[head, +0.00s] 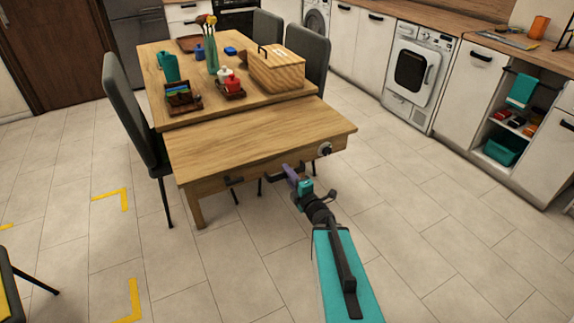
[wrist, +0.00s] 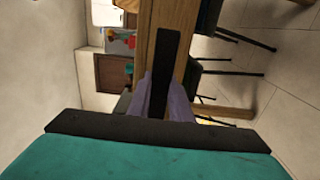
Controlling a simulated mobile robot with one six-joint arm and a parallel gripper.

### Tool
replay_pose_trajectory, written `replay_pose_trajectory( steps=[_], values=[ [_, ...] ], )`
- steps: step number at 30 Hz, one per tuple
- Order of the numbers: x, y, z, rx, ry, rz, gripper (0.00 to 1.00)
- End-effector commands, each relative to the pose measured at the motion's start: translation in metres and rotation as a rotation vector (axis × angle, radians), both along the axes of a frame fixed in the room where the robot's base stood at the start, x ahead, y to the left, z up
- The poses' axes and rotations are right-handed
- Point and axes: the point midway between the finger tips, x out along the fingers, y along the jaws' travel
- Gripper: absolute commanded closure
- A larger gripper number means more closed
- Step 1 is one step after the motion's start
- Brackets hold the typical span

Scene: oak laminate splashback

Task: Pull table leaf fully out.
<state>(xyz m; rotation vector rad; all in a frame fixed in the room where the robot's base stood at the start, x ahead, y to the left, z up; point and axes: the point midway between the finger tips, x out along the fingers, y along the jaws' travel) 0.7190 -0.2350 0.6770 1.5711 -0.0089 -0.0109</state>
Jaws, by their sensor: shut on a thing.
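The table leaf (head: 262,140) is a wooden slab at the near end of the table, drawn out from under the main top (head: 215,112) and a little lower than it. In the wrist view the fingers (wrist: 162,98) lie on either side of this handle, against the wooden front. The fingertips' contact is partly hidden.
A lidded wooden box (head: 277,72), a vase (head: 212,55) and small trays stand on the main top. A grey chair (head: 130,115) stands close on the left.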

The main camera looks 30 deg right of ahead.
Motion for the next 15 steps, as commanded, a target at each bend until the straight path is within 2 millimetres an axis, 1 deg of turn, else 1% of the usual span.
replay_pose_trajectory(
  steps=[1,6,15],
  values=[
    [-0.006,0.003,0.006,0.002,-0.001,0.005,1.00],
    [-0.020,0.004,0.004,0.002,-0.001,0.009,1.00],
    [-0.034,0.006,0.001,0.001,-0.001,0.013,1.00]
  ],
)
